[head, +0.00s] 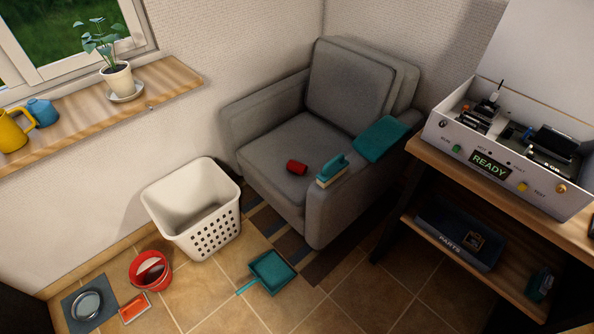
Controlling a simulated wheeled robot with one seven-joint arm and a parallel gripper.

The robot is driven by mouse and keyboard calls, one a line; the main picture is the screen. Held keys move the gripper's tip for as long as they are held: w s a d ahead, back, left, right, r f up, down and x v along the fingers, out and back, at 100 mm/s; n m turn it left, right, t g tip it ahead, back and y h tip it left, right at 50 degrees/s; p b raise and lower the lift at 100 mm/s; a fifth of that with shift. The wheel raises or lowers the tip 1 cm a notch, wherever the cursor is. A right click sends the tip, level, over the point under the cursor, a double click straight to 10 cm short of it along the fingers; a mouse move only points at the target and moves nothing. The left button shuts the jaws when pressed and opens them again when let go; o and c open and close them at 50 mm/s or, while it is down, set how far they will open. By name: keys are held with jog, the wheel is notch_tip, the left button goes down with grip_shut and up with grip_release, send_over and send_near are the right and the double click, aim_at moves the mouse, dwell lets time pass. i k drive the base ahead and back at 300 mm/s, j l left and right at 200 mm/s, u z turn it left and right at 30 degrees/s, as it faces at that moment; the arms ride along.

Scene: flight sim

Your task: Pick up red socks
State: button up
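A small red roll (297,167), which looks like the rolled-up red socks, lies on the seat of the grey armchair (290,140). It rests near the front of the seat, left of the right armrest. Nothing covers it. My gripper is not in view.
A teal brush (332,171) and teal cloth (380,139) lie on the right armrest. A white basket (190,212), red bucket (150,269) and teal dustpan (271,270) stand on the floor. A wooden bench (480,190) with an equipment box (505,160) is at right.

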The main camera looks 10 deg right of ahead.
aim_at(299, 168)
jog(key=i+j+z, duration=0.1)
jog(key=i+j, duration=0.15)
jog(key=i+j+z, duration=0.25)
jog(key=i+j, duration=0.15)
jog(key=j, duration=0.25)
jog(key=i+j+z, duration=0.2)
jog(key=i+j, duration=0.15)
jog(key=j, duration=0.3)
jog(key=i+j+z, duration=0.15)
jog(key=j, duration=0.25)
jog(key=i+j+z, duration=0.1)
jog(key=j, duration=0.25)
jog(key=i, duration=0.05)
